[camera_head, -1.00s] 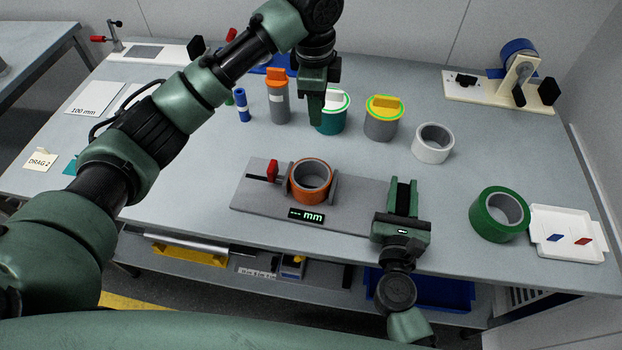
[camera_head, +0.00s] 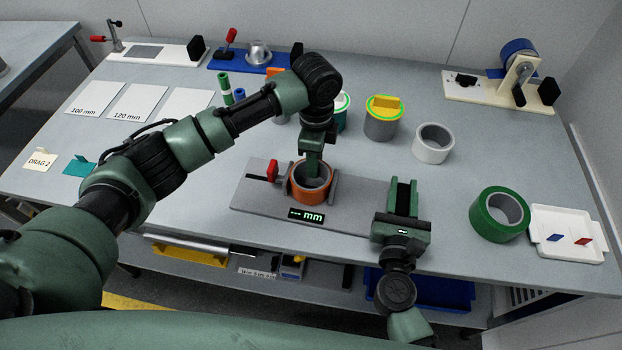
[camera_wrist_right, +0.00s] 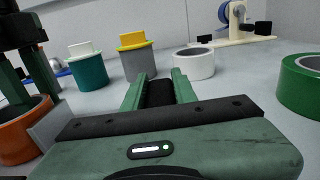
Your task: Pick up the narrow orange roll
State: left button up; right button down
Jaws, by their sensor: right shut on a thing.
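The orange roll (camera_head: 309,194) stands between two grey jaws of a measuring fixture (camera_head: 262,200), whose display reads "--- mm". It also shows at the left of the right wrist view (camera_wrist_right: 22,135). My left gripper (camera_head: 313,172) points straight down at the roll's far rim and overlaps its opening. Its fingertips are partly hidden, so I cannot tell whether they touch the roll or how wide they are. My right gripper (camera_head: 403,196) is at the fixture's right end, shut on a dark block (camera_wrist_right: 160,92) between its fingers. I cannot tell whether that block belongs to the fixture.
A red lever (camera_head: 273,170) stands left of the roll. Behind are a yellow-topped grey pot (camera_head: 381,125) and a white roll (camera_head: 433,144). A green roll (camera_head: 487,214) and a white tray (camera_head: 585,252) lie to the right. The table left of the fixture is clear.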

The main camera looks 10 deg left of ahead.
pick_arm(q)
jog(key=shift+f, duration=0.5)
jog(key=shift+c, duration=0.3)
grip_shut()
dwell(0.8)
